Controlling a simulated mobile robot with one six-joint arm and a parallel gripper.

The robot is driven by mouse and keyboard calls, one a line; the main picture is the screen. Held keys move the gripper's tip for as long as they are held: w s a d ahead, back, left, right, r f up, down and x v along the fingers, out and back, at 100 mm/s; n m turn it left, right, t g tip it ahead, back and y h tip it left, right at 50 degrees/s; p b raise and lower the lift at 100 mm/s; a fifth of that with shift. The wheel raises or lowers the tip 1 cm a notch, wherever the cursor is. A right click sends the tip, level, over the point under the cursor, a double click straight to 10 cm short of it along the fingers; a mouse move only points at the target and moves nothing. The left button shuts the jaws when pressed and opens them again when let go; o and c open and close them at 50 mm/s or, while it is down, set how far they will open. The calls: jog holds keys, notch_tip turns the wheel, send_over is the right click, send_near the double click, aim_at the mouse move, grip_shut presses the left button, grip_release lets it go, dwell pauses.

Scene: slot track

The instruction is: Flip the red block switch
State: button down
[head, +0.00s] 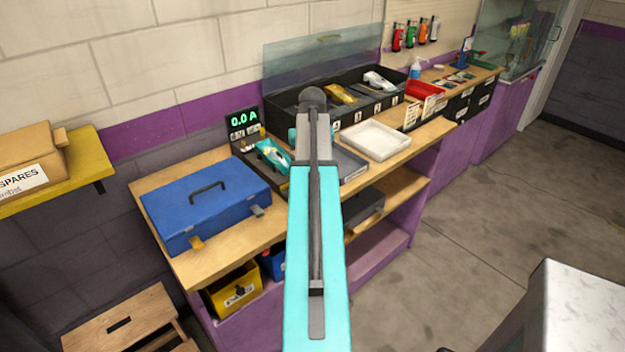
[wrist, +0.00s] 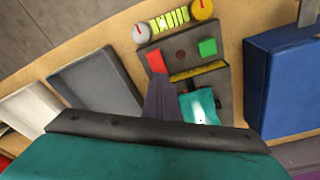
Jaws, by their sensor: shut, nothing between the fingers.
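The red block switch (wrist: 156,60) sits on the left of a dark panel (wrist: 182,58) in the wrist view. A green block (wrist: 208,47) sits on the panel's right. My gripper (wrist: 158,80) is shut and empty, its grey fingers ending close by the red block's near side; I cannot tell whether they touch. In the head view my arm hides the gripper and the red block. A teal car (wrist: 200,106) lies beside the fingers at the panel's near end; it also shows in the head view (head: 272,154).
Two round knobs (wrist: 202,9) flank yellow bars at the panel's far edge. A blue toolbox (head: 206,205) stands left of the station. A grey tray (wrist: 96,82) and a white tray (head: 375,139) lie on the other side. A 0.0 A display (head: 243,120) stands behind.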

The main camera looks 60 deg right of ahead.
jog(key=shift+f+b, duration=0.3)
jog(key=shift+f, duration=0.45)
dwell(0.7)
jog(key=shift+r, duration=0.1)
notch_tip(320, 180, up, 7)
jog(key=p, duration=0.5)
dwell(0.7)
dwell(0.5)
